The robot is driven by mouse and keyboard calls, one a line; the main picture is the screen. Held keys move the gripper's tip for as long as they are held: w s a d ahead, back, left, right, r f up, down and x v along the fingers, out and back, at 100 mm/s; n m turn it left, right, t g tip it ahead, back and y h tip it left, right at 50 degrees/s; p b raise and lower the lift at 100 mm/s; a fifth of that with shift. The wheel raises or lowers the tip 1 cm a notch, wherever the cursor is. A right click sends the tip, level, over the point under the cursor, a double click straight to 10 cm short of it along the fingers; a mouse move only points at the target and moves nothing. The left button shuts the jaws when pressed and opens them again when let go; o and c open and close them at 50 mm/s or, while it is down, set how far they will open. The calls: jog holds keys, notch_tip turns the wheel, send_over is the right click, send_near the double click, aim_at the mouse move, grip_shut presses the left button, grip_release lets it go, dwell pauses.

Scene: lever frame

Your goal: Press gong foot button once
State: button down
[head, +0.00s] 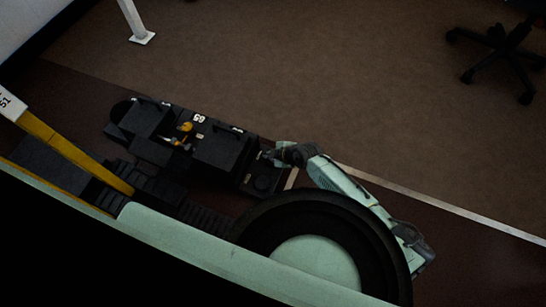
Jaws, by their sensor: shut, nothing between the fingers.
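A dark floor unit (223,152) lies left of centre in the head view, with black boxes, small yellow and white parts and a white number label. At its right end is a black panel (247,184) with a round dark shape (262,183), which may be the gong foot button; the picture is too dark to be sure. My gripper (268,155) is shut and empty at the upper edge of this right end, just above the round shape in the picture. I cannot tell whether it touches the panel.
A yellow lever (75,152) with a white label plate slants across the left. A white post foot (141,37) stands at the top left, and a black wheeled chair base (497,50) at the top right. The brown floor (320,75) between them is clear.

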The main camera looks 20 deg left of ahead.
jog(key=shift+f+b, duration=0.35)
jog(key=shift+f, duration=0.2)
dwell(0.4)
jog(key=shift+r, duration=0.15)
jog(key=shift+r+p, duration=0.95)
jog(key=shift+r, duration=0.15)
jog(key=shift+r+p, duration=1.95)
jog(key=shift+r, duration=0.6)
